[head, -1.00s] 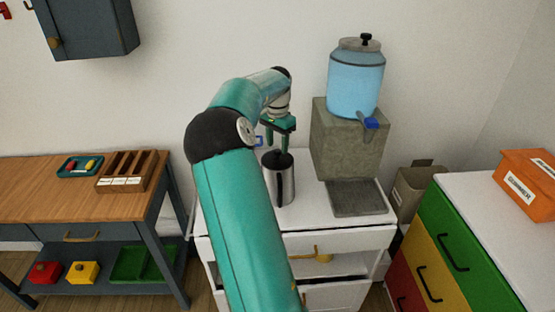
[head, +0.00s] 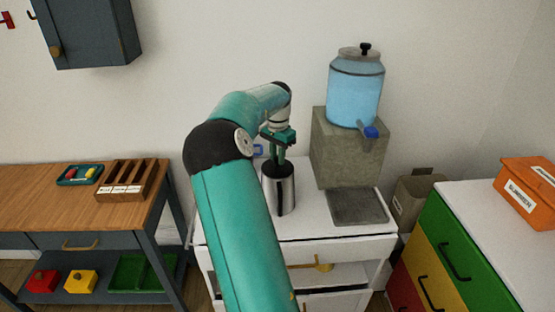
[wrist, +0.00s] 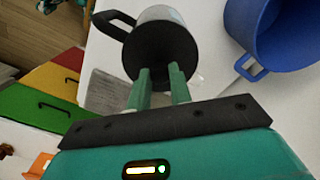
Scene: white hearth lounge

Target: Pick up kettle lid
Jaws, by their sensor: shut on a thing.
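The kettle (head: 279,194) is a silver cylinder standing upright on the white cabinet top, left of the water dispenser. In the wrist view the kettle (wrist: 186,25) shows its black handle (wrist: 114,24) at upper left. The dark round lid (wrist: 158,48) faces the wrist camera at the kettle's top. My gripper (head: 278,162) points down over the kettle. Its two green fingers (wrist: 160,71) are close together at the lid and shut on it. The lid's knob is hidden between the fingers. I cannot tell whether the lid is clear of the rim.
A blue pot (wrist: 285,62) stands close beside the kettle, mostly hidden by my arm in the head view. The water dispenser (head: 355,92) stands to the right over a grey drip tray (head: 357,207). A wooden workbench (head: 60,209) is at left, coloured drawers (head: 445,240) at right.

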